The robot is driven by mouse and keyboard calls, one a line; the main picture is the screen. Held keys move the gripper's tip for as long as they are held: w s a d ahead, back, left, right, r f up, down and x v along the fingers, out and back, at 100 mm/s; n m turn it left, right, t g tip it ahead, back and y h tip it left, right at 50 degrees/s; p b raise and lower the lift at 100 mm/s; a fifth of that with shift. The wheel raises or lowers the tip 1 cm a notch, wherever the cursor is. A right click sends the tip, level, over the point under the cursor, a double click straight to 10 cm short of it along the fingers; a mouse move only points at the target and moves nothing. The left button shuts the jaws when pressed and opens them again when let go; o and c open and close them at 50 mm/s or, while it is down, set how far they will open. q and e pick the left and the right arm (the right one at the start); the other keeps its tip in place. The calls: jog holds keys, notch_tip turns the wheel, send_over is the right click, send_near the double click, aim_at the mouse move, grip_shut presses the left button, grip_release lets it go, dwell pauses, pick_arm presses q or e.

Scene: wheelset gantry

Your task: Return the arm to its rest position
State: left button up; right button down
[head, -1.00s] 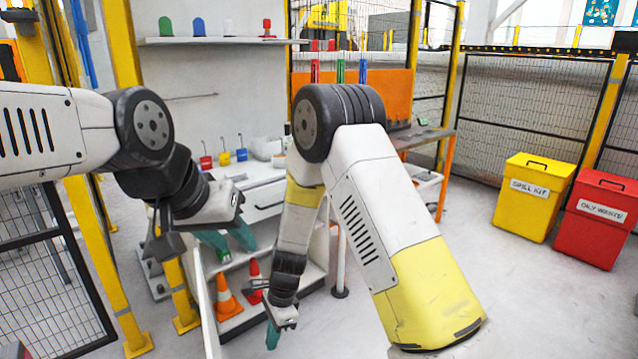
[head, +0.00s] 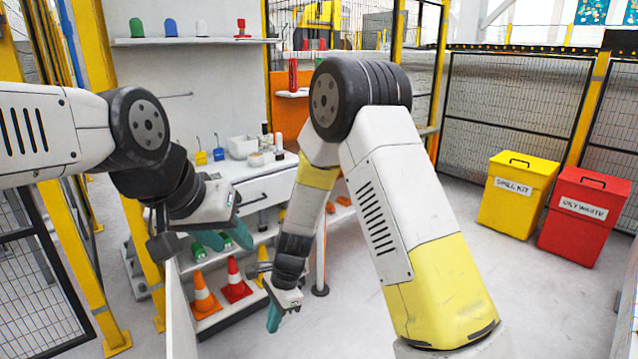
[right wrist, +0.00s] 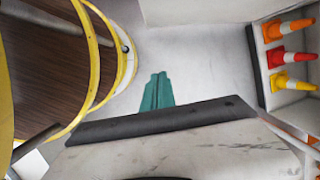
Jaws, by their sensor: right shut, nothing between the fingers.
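My right arm reaches down through the middle of the head view, bent at a black joint. Its gripper (head: 273,318) hangs low in front of the shelf unit, shut and empty. In the right wrist view its teal fingers (right wrist: 157,92) lie together over pale floor, with nothing between them. My left arm comes in from the left. Its gripper (head: 228,238) is higher, in front of the shelf unit, with its teal fingers spread apart and no object seen between them. Part of the left fingers' outline blends with green items behind.
A shelf unit (head: 262,188) holds traffic cones (head: 235,283) low down. Yellow posts (head: 98,200) stand at the left. A yellow spill kit bin (head: 518,195) and a red oily waste bin (head: 583,216) stand at the right by mesh fencing. Floor before the bins is clear.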

jog(key=d+r+n+t, duration=0.1)
jog(key=d+r+n, duration=0.1)
jog(key=d+r, duration=0.35)
jog(key=d+r+n+t+y, duration=0.1)
jog(key=d+r+n, duration=0.1)
jog(key=r, duration=0.7)
jog(key=d+r+n+t, duration=0.1)
jog(key=d+r+n, duration=0.1)
jog(key=d+r, duration=0.35)
jog(key=s+d+r+n+t+h, duration=0.1)
jog(key=s+d+r+n+t, duration=0.3)
jog(key=s+d+r, duration=0.8)
jog(key=shift+s+d+r+n+h, duration=0.15)
jog(key=shift+r+n+h, duration=0.25)
jog(key=shift+n, duration=0.6)
